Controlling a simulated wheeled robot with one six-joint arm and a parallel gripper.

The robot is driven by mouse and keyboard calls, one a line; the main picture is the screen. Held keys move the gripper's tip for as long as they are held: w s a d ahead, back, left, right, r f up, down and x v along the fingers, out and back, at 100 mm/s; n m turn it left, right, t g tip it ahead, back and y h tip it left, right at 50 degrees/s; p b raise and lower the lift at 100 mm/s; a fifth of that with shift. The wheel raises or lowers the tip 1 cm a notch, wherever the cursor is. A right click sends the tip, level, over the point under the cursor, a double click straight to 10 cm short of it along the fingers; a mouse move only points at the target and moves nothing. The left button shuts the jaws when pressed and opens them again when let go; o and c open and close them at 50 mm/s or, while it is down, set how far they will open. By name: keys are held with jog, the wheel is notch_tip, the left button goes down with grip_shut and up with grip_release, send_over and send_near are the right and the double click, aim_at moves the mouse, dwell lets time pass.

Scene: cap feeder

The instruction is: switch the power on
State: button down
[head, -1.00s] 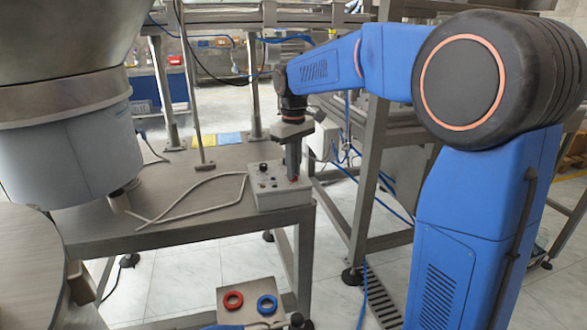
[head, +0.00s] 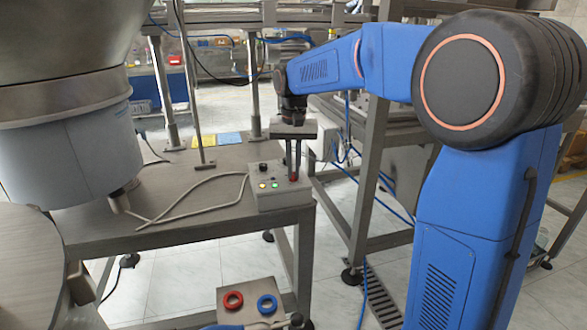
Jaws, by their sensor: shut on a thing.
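The control box (head: 285,200) is a pale grey box on the right front corner of the steel table. A red switch (head: 293,178) sits at the right of the panel, mostly hidden by my fingers. My gripper (head: 293,175) points straight down over it and is shut on this red switch, with its wide body turned across the picture.
A grey cable (head: 190,205) runs from the box over the steel table (head: 130,230). A large metal bowl and drum stand at the left. Steel frame posts stand right of the box.

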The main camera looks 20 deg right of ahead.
aim_at(294, 174)
jog(key=shift+m, duration=1.2)
jog(key=c, duration=1.9)
grip_release()
jog(key=shift+o, duration=0.2)
jog(key=shift+r, duration=0.1)
notch_tip(294, 174, up, 17)
jog(key=shift+r, duration=0.15)
